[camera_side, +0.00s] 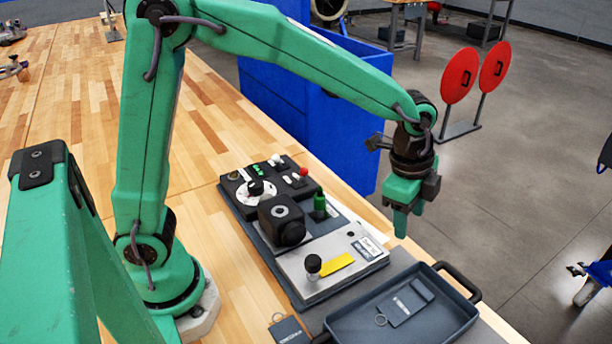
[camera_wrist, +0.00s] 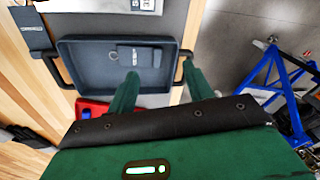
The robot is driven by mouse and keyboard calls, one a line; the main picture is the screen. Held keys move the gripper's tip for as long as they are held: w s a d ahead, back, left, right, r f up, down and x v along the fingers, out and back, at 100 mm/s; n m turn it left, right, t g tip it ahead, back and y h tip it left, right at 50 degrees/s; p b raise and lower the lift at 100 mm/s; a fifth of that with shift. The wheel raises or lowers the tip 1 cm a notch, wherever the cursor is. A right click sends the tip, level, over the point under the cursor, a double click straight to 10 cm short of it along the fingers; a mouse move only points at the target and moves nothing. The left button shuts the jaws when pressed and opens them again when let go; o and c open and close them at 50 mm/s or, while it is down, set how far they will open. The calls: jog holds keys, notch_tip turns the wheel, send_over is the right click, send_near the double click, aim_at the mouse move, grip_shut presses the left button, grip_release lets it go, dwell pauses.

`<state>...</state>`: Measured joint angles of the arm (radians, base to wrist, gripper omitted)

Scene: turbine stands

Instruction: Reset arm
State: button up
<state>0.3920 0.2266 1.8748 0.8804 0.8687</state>
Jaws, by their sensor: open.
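My green arm reaches over the wooden bench, and my gripper (camera_side: 404,215) hangs fingers-down above the bench's right edge, past the control panel. In the wrist view my gripper (camera_wrist: 160,85) shows two green fingers spread apart with nothing between them. A dark tray (camera_wrist: 75,62) lies beyond the fingertips in that view. The tray (camera_side: 345,328) also shows in the side view, at the front right of the bench, with a dark tagged item (camera_side: 410,302) and a small ring inside. The gripper is apart from the tray and the panel.
A control panel (camera_side: 300,262) with knobs, a black block, a green piece and a yellow label sits mid-bench. A dark tag (camera_side: 288,330) lies left of the tray. A blue bin (camera_side: 320,130) stands behind the bench. Two red discs (camera_side: 460,75) stand on the open floor.

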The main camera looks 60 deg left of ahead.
jog(key=s+a+r+n+t, duration=0.2)
jog(key=s+a+r+n, duration=0.2)
jog(key=s+a+n, duration=0.3)
jog(key=s+a+r+n+t, duration=0.2)
jog(key=s+a+r+n, duration=0.2)
jog(key=s+a+n, duration=0.3)
jog(key=shift+s+a+y, duration=0.3)
jog(key=shift+s+a, duration=1.2)
jog(key=shift+s, duration=0.85)
